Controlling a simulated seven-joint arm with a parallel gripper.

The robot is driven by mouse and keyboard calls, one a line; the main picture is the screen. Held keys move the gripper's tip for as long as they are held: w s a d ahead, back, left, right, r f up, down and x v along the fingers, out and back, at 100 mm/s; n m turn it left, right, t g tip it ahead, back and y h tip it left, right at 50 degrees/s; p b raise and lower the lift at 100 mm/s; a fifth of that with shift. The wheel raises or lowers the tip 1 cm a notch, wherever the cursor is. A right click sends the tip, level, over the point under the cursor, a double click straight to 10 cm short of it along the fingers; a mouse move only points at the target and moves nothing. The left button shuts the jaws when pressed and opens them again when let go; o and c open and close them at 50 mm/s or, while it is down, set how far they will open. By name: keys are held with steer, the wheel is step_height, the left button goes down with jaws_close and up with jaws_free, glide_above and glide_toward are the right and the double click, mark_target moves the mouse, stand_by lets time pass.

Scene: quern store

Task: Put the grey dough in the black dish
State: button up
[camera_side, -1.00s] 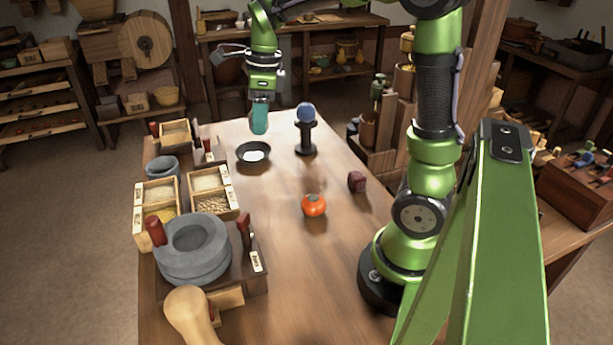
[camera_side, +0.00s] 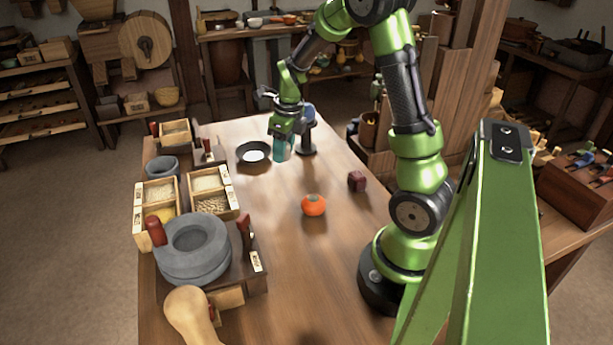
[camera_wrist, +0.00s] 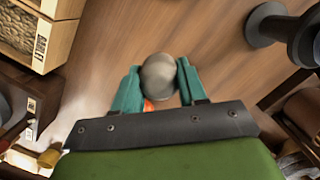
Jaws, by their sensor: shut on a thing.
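The grey dough (camera_wrist: 159,76) is a round ball between the two teal fingers of my gripper (camera_wrist: 158,84) in the wrist view. My gripper is shut on it, and bare wood shows beyond. In the side view my gripper (camera_side: 282,155) hangs just right of the black dish, pointing down. Its fingers hide the dough there. The black dish (camera_side: 241,159) stands on the table with a white patch inside. The dish does not show in the wrist view.
A black stand (camera_side: 308,148) with a blue ball (camera_side: 310,108) is close right of my gripper. An orange fruit-like thing (camera_side: 314,206) and a dark red block (camera_side: 357,181) lie nearer. Grain boxes (camera_side: 158,192) and a grey quern (camera_side: 193,262) line the left edge. The middle table is mostly clear.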

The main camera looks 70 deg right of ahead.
steer(key=w+f, duration=0.1)
steer(key=w+d+f, duration=0.1)
steer(key=shift+f, duration=0.35)
glide_above(253, 155)
steer(key=shift+s+a+f, duration=0.15)
steer(key=shift+s+f, duration=0.25)
steer(key=shift+f, duration=0.15)
steer(key=shift+w+f, duration=0.1)
steer(key=shift+f, duration=1.65)
